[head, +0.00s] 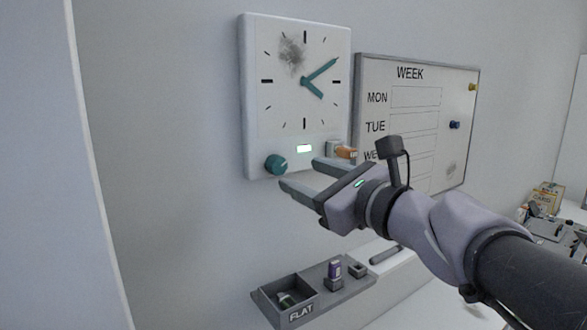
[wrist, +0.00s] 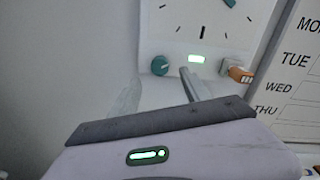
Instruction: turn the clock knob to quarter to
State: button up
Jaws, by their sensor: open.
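The square white clock (head: 282,115) hangs on the wall and is cut off at the top in the wrist view (wrist: 200,50). Its long teal hand (head: 325,67) points to the upper right and its short teal hand (head: 314,91) to the lower right. The teal clock knob (head: 276,165) is at the clock's lower left corner and also shows in the wrist view (wrist: 160,65). My gripper (head: 301,174) is open and empty in front of the clock's lower edge. In the wrist view the knob appears between the fingertips (wrist: 160,76), apart from them.
A lit green indicator (head: 304,149) and an orange plug-like part (head: 346,152) sit right of the knob. A week whiteboard (head: 418,125) hangs to the right. Below is a grey tray (head: 302,313) marked FLAT. The wall left of the clock is bare.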

aim_at(280, 166)
jog(key=x, duration=0.7)
jog(key=shift+a, duration=0.15)
grip_shut()
